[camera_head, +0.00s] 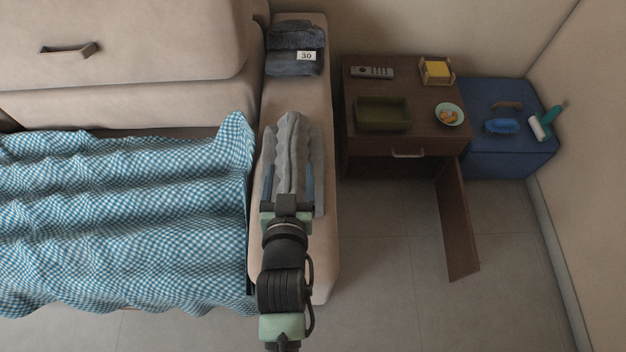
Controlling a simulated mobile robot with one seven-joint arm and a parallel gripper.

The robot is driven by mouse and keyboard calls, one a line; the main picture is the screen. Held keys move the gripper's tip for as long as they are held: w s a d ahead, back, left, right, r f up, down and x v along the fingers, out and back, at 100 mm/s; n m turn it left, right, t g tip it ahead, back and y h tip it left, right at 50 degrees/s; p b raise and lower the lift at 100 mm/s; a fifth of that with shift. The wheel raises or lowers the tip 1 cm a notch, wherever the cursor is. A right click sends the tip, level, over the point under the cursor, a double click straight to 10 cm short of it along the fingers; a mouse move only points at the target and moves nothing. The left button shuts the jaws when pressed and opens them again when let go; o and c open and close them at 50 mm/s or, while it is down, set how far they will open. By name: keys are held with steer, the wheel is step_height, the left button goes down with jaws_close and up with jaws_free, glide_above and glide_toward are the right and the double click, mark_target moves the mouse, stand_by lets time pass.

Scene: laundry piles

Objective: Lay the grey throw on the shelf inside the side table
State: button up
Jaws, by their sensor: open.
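The grey throw (290,145) lies folded and rumpled on the beige sofa arm. My gripper (291,168) points away from me over its near part. Its fingers are open, one on each side of the throw; I cannot tell whether they touch it. The dark brown side table (413,83) stands to the right of the sofa arm. Its door (458,220) hangs open toward me at the right. A handle (408,154) shows on its front. The inside shelf is hidden under the tabletop from this angle.
The tabletop holds a remote (372,72), a green tray (382,113), a bowl (449,114) and a yellow item in a holder (437,70). Dark folded fabric (296,45) tagged 30 lies at the sofa arm's back. A blue box (505,90) stands right. Floor before the table is clear.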

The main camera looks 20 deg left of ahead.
glide_toward(291, 154)
steer(key=w, duration=0.1)
steer(key=w+f+b, duration=0.1)
steer(key=w, duration=0.1)
steer(key=shift+a+g+b, duration=0.1)
steer(key=shift+g+b, duration=0.2)
steer(key=shift+a+b+x, duration=0.2)
steer(key=shift+b+x, duration=0.55)
steer(key=shift+x, duration=2.3)
steer(key=shift+s, duration=0.1)
jaws_close()
steer(key=shift+r, duration=0.15)
